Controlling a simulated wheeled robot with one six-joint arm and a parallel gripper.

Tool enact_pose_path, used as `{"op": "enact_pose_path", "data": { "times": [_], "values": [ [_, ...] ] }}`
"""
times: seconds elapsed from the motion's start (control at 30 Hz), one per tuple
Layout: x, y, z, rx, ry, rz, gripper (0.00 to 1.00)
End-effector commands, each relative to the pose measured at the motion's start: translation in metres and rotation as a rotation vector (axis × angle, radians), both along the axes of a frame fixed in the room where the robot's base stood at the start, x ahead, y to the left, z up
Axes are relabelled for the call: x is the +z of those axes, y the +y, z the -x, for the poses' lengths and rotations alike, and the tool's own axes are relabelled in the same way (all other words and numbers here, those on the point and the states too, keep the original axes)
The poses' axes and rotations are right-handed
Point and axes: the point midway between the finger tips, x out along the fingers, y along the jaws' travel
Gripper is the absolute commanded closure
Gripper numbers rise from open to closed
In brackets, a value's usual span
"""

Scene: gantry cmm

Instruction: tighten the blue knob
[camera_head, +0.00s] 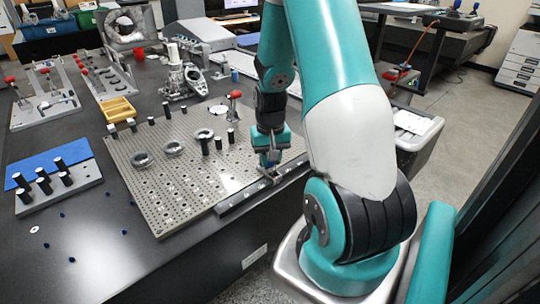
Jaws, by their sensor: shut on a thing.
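My teal and dark arm reaches down from the top of the view to the right edge of the perforated metal plate. My gripper (270,168) points down there, low over the plate's near right corner, beside a dark rail. It is shut on the blue knob (264,160), of which only a small blue patch shows between the fingers. The fingers and wrist hide the rest of the knob, so I cannot tell how far it is turned or how it is seated.
The perforated plate (185,200) bears several black posts, metal rings (173,147) and a red-topped post (234,97). A dark rail (262,191) runs along its right edge. A yellow tray (118,109) and a metal fixture (198,78) stand behind. A blue pad (50,158) lies left.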

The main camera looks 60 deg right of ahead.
Motion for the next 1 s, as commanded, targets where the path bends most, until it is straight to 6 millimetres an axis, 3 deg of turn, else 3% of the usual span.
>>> {"op": "enact_pose_path", "data": {
  "times": [0.13,0.17,0.27,0.53,0.67,0.77,1.0],
  "values": [
    [0.001,0.000,-0.001,0.002,-0.004,0.002,0.97],
    [0.001,0.000,-0.001,0.002,-0.004,0.002,0.71],
    [0.001,0.000,-0.001,0.003,-0.003,0.001,0.48],
    [0.001,0.000,-0.001,0.003,-0.002,0.001,0.47],
    [0.010,-0.001,-0.001,0.003,-0.004,0.002,0.47],
    [0.027,-0.001,-0.001,0.003,-0.007,0.004,0.47],
    [0.089,-0.001,-0.002,0.003,-0.008,0.006,0.47]
  ]
}}
